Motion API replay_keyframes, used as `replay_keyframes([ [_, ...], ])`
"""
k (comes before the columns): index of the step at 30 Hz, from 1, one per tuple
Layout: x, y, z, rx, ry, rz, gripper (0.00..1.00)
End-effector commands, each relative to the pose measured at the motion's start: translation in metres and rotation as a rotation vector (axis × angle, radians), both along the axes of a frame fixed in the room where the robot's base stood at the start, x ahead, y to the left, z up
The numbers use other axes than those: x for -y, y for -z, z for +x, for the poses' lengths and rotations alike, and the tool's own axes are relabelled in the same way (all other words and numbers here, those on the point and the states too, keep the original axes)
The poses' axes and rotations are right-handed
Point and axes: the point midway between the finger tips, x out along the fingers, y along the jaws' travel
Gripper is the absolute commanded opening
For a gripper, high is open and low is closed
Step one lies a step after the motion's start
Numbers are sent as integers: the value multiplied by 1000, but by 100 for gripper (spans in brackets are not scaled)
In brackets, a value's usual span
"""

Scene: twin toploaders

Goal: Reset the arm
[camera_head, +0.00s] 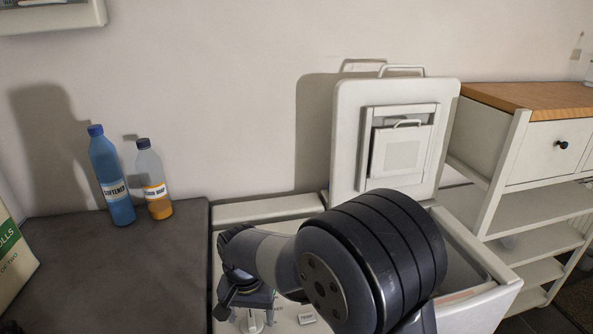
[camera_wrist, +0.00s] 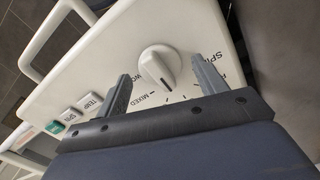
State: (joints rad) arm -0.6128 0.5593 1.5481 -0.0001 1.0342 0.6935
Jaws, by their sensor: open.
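My gripper (camera_wrist: 164,82) is open in the wrist view. Its two grey fingers stand apart on either side of the white dial (camera_wrist: 160,66) on the washer's control panel (camera_wrist: 95,75). I cannot tell whether a finger touches the dial. In the head view my gripper (camera_head: 243,306) is low in the middle, over the panel and partly hidden by my arm. The dial shows there only in small part under it. The toploader's lid (camera_head: 345,150) stands raised behind my arm.
A blue softener bottle (camera_head: 112,180) and a clear bottle with orange liquid (camera_head: 154,182) stand on the dark top (camera_head: 120,265) at left. A shelf unit with a wooden top (camera_head: 530,105) stands at right. A white packet (camera_head: 14,255) is at the left edge.

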Motion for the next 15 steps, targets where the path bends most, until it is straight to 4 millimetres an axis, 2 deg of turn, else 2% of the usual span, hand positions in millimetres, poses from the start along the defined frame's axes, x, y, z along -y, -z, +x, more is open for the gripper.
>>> replay_keyframes([
  [6, 0, 0, 0, 0, 139, 0, 67],
  [15, 0, 0, 0, 0, 210, 0, 67],
])
